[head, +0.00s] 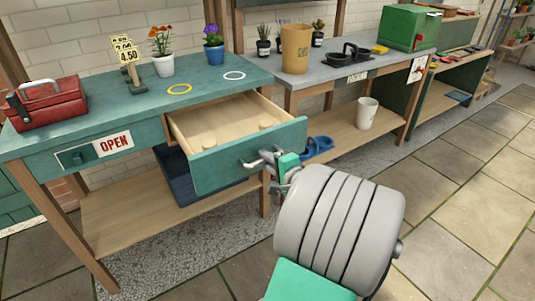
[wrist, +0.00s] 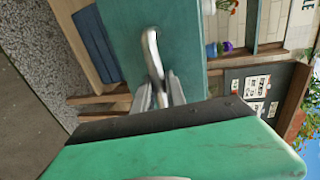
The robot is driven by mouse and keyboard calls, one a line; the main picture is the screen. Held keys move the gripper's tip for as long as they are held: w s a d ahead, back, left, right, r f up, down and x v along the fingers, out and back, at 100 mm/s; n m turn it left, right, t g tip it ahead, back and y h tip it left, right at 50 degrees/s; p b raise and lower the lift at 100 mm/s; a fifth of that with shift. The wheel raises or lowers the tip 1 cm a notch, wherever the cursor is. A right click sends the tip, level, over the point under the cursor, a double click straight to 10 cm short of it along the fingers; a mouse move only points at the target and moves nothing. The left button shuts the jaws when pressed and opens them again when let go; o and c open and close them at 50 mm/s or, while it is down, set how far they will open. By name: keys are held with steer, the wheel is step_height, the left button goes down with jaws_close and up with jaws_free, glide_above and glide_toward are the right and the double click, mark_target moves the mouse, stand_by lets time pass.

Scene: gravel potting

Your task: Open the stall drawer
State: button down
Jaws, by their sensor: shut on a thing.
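The stall drawer (head: 222,163) is pulled out from the green stall table (head: 200,92). Its teal front stands well forward, and its pale wooden inside shows two small round pale pieces. My gripper (head: 272,163) is at the drawer front, shut on the metal drawer handle (head: 252,163). In the wrist view the handle (wrist: 151,45) runs down to my gripper's two fingers (wrist: 160,92), with the teal drawer front (wrist: 185,35) behind. The exact contact of the fingertips on the handle is partly hidden.
A red toolbox (head: 45,104), price signs and two flower pots stand on the stall table. A dark blue crate (head: 175,180) sits on the lower shelf, under the drawer. A grey packing bench (head: 330,72) stands close on the right. The paved floor (head: 450,190) at right is clear.

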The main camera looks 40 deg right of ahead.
steer(key=c, duration=1.4)
jaws_free()
steer(key=shift+o, duration=0.2)
steer(key=p+v, duration=0.1)
steer(key=v, duration=0.6)
steer(key=shift+s+p, duration=0.3)
steer(key=shift+s, duration=0.1)
